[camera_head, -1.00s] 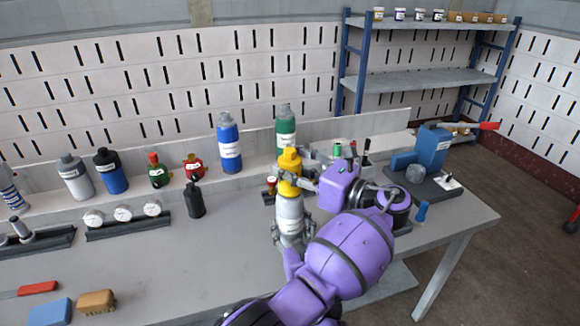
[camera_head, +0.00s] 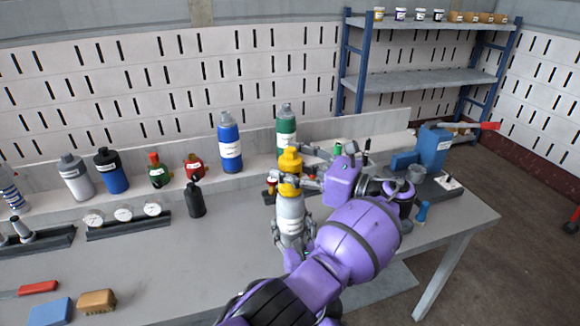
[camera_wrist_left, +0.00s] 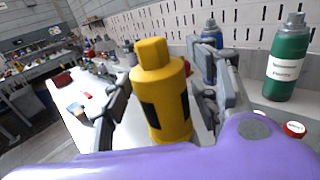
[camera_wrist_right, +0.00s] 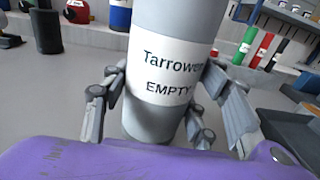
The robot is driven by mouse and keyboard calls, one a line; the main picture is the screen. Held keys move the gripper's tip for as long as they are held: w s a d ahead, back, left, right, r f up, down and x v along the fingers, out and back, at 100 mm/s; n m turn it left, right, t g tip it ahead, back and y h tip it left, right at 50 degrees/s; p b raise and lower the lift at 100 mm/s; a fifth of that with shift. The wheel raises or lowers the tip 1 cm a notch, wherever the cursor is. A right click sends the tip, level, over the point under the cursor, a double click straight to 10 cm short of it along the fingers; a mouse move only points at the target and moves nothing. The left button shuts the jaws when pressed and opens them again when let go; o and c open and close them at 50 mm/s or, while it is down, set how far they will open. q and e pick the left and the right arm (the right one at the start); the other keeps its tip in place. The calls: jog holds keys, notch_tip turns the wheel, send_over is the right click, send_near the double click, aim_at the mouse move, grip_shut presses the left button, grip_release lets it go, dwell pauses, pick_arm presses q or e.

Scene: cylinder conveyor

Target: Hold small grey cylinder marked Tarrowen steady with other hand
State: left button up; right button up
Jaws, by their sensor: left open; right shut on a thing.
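The small grey cylinder marked Tarrowen (camera_head: 290,211) stands upright at the bench's middle, with a yellow top (camera_head: 289,162). Its label, reading "Tarrowen EMPTY", shows in the right wrist view (camera_wrist_right: 165,72). My right gripper (camera_head: 290,240) is shut on the cylinder low on its body, with fingers on both sides in the right wrist view (camera_wrist_right: 155,112). My left gripper (camera_head: 307,177) is open at the yellow top. In the left wrist view, its fingers stand on either side of the yellow top (camera_wrist_left: 165,95). Whether they touch it is unclear.
Blue (camera_head: 230,145) and green (camera_head: 286,128) cylinders stand on the ledge behind. A small black bottle (camera_head: 195,199) and a gauge rack (camera_head: 123,220) are to the left. A blue clamp fixture (camera_head: 432,150) stands at right.

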pick_arm(q)
jog(key=shift+r, duration=1.2)
jog(key=shift+a+f+m+t+h, duration=0.1)
jog(key=shift+m+t+h, duration=0.75)
jog(key=shift+t, duration=0.25)
jog(key=m+t+h, duration=0.3)
jog(key=shift+m+t+h, duration=0.25)
jog(key=shift+t+h, duration=0.1)
jog(key=shift+t, duration=0.05)
jog(key=shift+m+t+h, duration=0.3)
jog(key=shift+m+h, duration=0.1)
jog(key=shift+h, duration=0.2)
jog(key=m+t+h, duration=0.1)
jog(key=m+h, duration=0.1)
jog(key=h, duration=0.1)
jog(key=shift+t, duration=0.3)
jog(key=m+h, duration=0.2)
jog(key=h, duration=0.2)
jog(key=shift+m+t, duration=0.4)
jog(key=shift+m+h, duration=0.6)
jog(key=shift+h, duration=0.3)
